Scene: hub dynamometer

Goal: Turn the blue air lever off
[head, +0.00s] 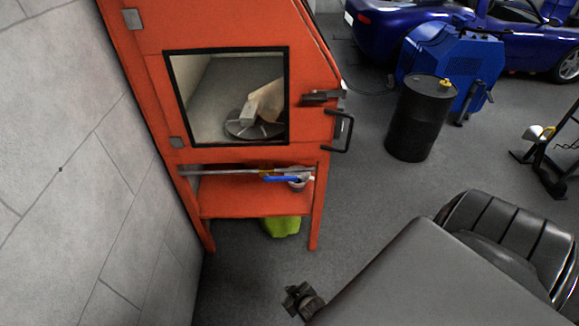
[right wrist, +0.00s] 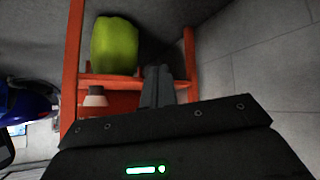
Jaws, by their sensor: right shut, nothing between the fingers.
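The blue air lever (head: 282,179) lies roughly level along a grey pipe (head: 225,171) with a brass-coloured fitting, under the window of an orange cabinet (head: 140,60). My right gripper (head: 291,297) is low in front of the cabinet, below and well apart from the lever. In the right wrist view its dark fingers (right wrist: 157,86) are together and empty, pointing toward the orange frame. I cannot make out the lever in that view. My left gripper is not in view.
A yellow-green container (head: 282,226) stands under the cabinet shelf (head: 250,204). A grey block wall (head: 60,170) is at left. A black drum (head: 421,118) and blue machine (head: 452,60) stand at right. Open floor lies between.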

